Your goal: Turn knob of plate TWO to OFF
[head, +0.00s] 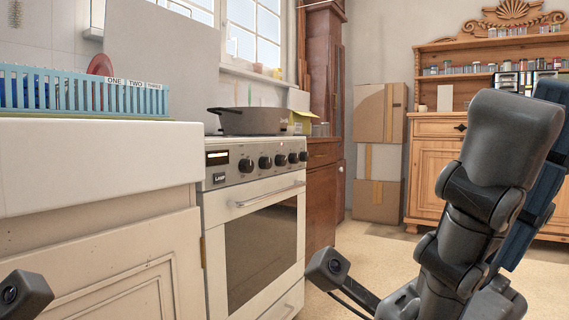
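The white stove (222,200) stands left of centre with a silver control panel along its top front. A row of several black knobs (265,162) runs across the panel, with a small display (217,158) at its left end. The knob markings are too small to read, so I cannot tell which knob is for plate TWO or how it is set. Parts of my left arm show at the bottom left corner and of my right arm at the right. Neither gripper's fingers show, and both arms are apart from the knobs.
A dark pan (258,121) sits on the stove top. A white counter (95,165) at the left bears a blue rack (60,95) with ONE, TWO and THREE labels. Cardboard boxes (380,115) and a wooden dresser (430,170) stand at the back. Floor before the stove looks clear.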

